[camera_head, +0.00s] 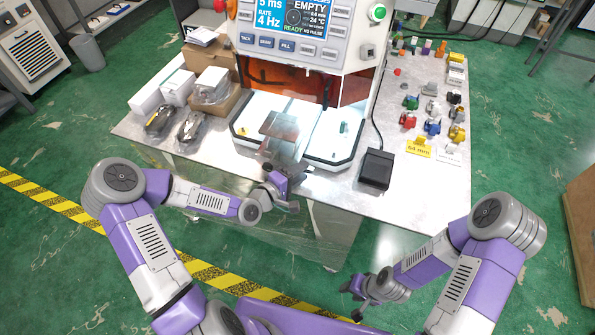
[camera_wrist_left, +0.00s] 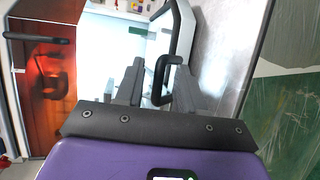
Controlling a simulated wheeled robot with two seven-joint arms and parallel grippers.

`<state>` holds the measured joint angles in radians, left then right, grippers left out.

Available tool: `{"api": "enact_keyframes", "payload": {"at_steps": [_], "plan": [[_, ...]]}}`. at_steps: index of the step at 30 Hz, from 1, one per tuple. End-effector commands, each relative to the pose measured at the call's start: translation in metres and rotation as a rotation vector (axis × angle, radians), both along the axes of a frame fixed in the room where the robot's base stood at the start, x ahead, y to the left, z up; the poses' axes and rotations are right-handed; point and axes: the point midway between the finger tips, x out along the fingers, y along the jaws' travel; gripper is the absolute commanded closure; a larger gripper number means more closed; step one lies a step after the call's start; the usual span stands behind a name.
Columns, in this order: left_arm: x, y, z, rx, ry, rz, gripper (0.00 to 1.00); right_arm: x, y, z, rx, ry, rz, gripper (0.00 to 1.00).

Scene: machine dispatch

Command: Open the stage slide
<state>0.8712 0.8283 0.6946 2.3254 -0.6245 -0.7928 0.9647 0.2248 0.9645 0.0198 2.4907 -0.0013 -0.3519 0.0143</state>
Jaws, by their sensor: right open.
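The stage slide (camera_head: 330,150) is a white lit tray with a dark rim at the front of the machine. In the left wrist view its pale surface (camera_wrist_left: 110,55) and a black loop handle (camera_wrist_left: 161,80) show. My left gripper (camera_head: 284,188) is at the slide's front edge. In the left wrist view its fingers (camera_wrist_left: 158,88) stand apart, with the handle between them and closer to the right finger. A light gap shows beside the left finger, and contact cannot be told. My right gripper (camera_head: 358,290) is open and empty, low in front of the table.
The machine (camera_head: 305,55) has a screen reading EMPTY and READY and an orange window (camera_head: 285,83). A black box (camera_head: 376,168) with a cable stands right of the slide. Boxes and bagged parts (camera_head: 190,125) lie left. Small coloured parts (camera_head: 432,115) lie right.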

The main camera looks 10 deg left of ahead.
Motion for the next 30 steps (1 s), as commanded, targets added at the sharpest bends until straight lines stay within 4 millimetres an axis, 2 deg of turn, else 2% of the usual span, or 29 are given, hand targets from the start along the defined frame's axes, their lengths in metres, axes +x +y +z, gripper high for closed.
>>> {"api": "enact_keyframes", "payload": {"at_steps": [8, 21, 30], "plan": [[-0.002, 0.005, 0.001, 0.002, 0.0, 0.009, 0.62, 0.0, 0.0, 0.001, 0.0, 0.0, 0.0, 0.57], [-0.056, 0.034, 0.014, 0.002, 0.001, 0.006, 0.62, 0.0, 0.0, 0.014, 0.0, 0.0, 0.0, 0.57], [-0.064, 0.037, 0.015, 0.001, 0.0, 0.003, 0.62, 0.0, 0.0, 0.015, 0.0, 0.0, 0.0, 0.57]]}}
